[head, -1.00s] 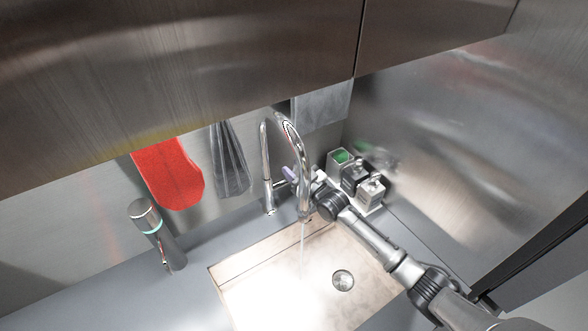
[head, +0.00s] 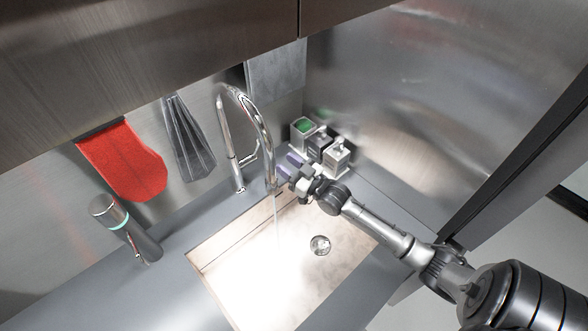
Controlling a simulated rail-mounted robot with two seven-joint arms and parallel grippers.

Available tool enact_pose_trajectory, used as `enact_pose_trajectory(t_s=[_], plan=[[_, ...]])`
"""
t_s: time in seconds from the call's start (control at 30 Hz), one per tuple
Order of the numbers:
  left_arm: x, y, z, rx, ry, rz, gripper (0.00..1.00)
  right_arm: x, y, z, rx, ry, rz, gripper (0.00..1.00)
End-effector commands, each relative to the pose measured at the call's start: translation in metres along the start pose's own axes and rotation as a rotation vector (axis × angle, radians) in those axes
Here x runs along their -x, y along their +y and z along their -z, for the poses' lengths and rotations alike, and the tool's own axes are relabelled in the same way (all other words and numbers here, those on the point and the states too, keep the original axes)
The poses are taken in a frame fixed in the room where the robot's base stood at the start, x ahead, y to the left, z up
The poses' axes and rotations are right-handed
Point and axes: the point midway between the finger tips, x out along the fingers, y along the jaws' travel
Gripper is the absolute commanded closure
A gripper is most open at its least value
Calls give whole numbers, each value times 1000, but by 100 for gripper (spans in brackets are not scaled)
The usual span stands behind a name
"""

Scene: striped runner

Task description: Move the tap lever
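The chrome tap (head: 222,124) stands upright behind the sink, its tall spout arching forward. A thin stream of water (head: 276,216) runs from it into the sink. The tap lever (head: 249,158) is a short chrome handle on the right side of the tap body and shows partly behind the spout. My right gripper (head: 288,166) is to the right of the spout end, apart from the lever, with its two purple-tipped fingers spread and nothing between them. My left gripper is not in view.
The steel sink (head: 215,262) has a round drain (head: 320,245). Dispensers (head: 337,156) and a green-topped holder (head: 303,130) stand behind my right gripper. A red mitt (head: 122,162) and grey cloth (head: 188,140) hang left. A dark cylinder (head: 125,230) stands on the counter.

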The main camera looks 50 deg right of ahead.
Motion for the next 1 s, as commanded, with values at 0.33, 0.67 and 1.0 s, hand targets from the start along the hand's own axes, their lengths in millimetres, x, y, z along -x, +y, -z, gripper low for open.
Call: enact_pose_trajectory(t_s=[0.33,0.67,1.0], plan=[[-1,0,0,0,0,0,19,23,0,0,0,1,0,61],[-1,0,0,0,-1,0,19,24,0,0,0,1,0,61],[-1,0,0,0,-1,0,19,24,0,-2,-1,-11,0,61]])
